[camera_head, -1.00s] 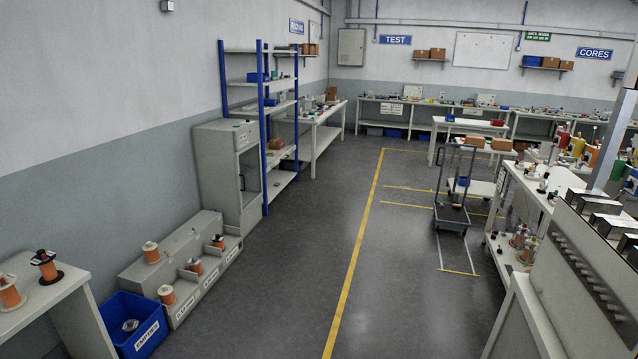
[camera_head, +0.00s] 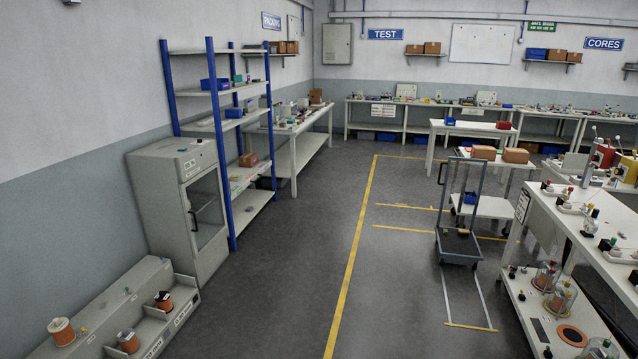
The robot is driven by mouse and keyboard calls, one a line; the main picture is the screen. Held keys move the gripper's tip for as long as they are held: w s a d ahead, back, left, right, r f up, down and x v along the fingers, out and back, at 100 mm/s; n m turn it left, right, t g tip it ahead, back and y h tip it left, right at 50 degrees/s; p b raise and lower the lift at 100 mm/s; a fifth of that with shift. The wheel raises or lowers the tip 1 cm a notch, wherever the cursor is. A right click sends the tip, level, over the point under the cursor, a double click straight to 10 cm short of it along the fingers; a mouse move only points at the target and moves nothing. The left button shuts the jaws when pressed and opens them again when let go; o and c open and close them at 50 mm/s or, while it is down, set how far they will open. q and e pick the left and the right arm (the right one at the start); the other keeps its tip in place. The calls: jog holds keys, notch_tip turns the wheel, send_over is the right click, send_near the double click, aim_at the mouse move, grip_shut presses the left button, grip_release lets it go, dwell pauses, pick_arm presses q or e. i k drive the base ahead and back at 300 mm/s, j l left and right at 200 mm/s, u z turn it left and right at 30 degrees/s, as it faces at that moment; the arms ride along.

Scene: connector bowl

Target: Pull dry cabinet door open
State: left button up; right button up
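The dry cabinet (camera_head: 183,205) is a grey upright box against the left wall, beside a blue-framed shelf. Its glass-fronted door (camera_head: 207,212) faces right, toward the aisle, and looks shut. A dark handle (camera_head: 193,222) shows on the door's left side. Neither of my grippers shows in the head view, and no part of my arms is visible.
A low bench with copper wire spools (camera_head: 62,330) stands in front of the cabinet along the left wall. The blue-framed shelf (camera_head: 215,130) is just beyond it. The grey floor (camera_head: 285,270) right of the cabinet is clear. A cart (camera_head: 458,245) stands farther right.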

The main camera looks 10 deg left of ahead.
aim_at(197, 253)
jog(key=i+j+u, duration=0.1)
jog(key=i+u, duration=0.2)
jog(key=i, duration=0.85)
jog(key=i+l+u, duration=0.15)
jog(key=i+u, duration=0.2)
jog(key=i, duration=0.8)
